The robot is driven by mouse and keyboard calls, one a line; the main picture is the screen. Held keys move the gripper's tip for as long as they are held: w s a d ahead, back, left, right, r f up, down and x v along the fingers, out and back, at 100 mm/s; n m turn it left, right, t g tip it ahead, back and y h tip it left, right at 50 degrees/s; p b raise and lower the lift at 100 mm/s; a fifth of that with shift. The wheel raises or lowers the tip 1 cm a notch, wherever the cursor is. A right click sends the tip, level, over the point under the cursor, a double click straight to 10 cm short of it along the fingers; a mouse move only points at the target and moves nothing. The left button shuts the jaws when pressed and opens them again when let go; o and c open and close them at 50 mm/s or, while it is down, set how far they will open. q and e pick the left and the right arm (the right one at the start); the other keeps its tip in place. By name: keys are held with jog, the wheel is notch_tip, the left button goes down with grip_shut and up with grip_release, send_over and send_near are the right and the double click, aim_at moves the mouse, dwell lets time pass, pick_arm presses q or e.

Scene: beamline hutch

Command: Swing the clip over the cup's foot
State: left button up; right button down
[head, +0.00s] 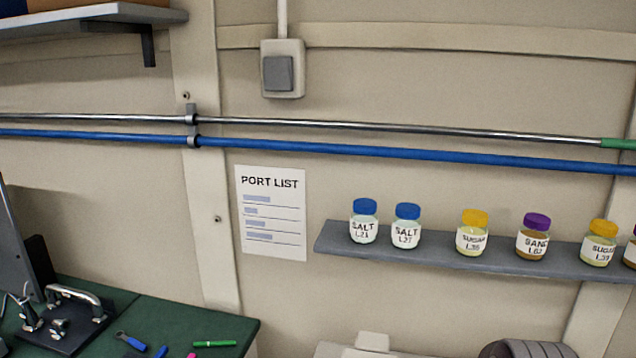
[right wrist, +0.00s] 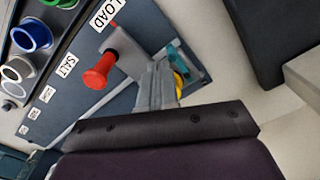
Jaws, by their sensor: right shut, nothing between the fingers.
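In the right wrist view a red knob (right wrist: 98,72) stands on a pale metal strip beside the LOAD label; I cannot tell for sure whether this is the clip. My right gripper (right wrist: 156,78) shows as grey fingers, shut and empty, to the right of the red knob and apart from it. A yellow part (right wrist: 179,84) and a teal part (right wrist: 178,55) show just beyond the fingers, partly hidden by them. I cannot make out the cup's foot. Neither gripper is in the head view, and my left gripper is in no view.
In the head view, a grey shelf (head: 335,238) holds several jars. A green bench (head: 180,318) has a clamp fixture (head: 75,298) and loose pens.

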jog(key=shift+f, duration=0.25)
jog(key=shift+f, duration=0.2)
jog(key=shift+r, duration=0.1)
jog(key=shift+a, duration=0.15)
dwell(0.4)
jog(key=shift+w+a, duration=0.1)
jog(key=shift+a, duration=0.45)
jog(key=shift+a, duration=0.1)
jog(key=shift+w+a, duration=0.25)
jog(key=shift+a, duration=0.25)
